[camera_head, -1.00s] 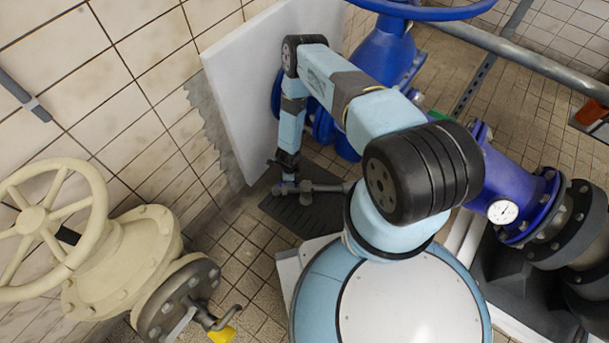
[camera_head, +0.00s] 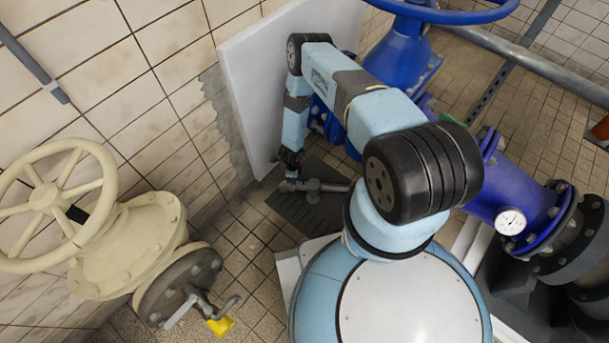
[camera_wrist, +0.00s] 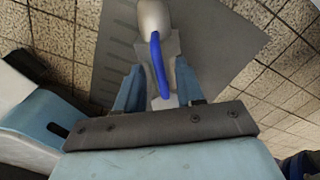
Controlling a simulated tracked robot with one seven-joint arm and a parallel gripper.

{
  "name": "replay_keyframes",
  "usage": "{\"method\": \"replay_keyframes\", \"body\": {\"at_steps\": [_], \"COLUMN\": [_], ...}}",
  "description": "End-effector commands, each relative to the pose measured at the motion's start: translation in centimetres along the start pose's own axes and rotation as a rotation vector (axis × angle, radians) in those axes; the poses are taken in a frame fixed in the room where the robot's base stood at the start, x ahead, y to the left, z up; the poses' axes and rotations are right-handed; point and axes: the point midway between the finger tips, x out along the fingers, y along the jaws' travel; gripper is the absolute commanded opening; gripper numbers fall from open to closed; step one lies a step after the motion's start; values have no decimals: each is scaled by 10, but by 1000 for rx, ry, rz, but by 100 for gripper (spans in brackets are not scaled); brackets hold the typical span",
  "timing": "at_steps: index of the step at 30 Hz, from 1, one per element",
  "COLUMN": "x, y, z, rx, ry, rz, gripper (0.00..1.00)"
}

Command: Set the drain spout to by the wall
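The drain spout (camera_head: 322,186) is a small grey pipe piece low over a dark floor plate, near the foot of a white panel. In the wrist view I see a pale, rounded piece (camera_wrist: 153,18) with a blue strip running down from it, probably part of the spout. My gripper (camera_head: 289,178) points down at the spout's left end. In the wrist view its two blue-grey fingers (camera_wrist: 158,75) stand apart on either side of a grey part below the pale piece. I cannot tell whether they press on it.
A cream handwheel valve (camera_head: 130,240) with a yellow-handled tap (camera_head: 221,326) stands at the left by the tiled wall. The white panel (camera_head: 262,85) leans behind my arm. Blue pipework with a gauge (camera_head: 510,221) is at the right. Tiled floor (camera_head: 240,250) lies open between valve and plate.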

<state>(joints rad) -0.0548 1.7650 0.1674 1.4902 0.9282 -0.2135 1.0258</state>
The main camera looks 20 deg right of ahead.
Motion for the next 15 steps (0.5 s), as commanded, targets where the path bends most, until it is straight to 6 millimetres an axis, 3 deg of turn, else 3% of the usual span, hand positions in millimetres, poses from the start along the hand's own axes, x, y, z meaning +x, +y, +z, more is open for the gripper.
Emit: {"method": "replay_keyframes", "body": {"at_steps": [8,15], "x": [-8,-40], "y": [-2,-3], "z": [-2,0], "rx": [6,4], "ry": [-1,-2], "rz": [1,1], "gripper": [37,37]}}
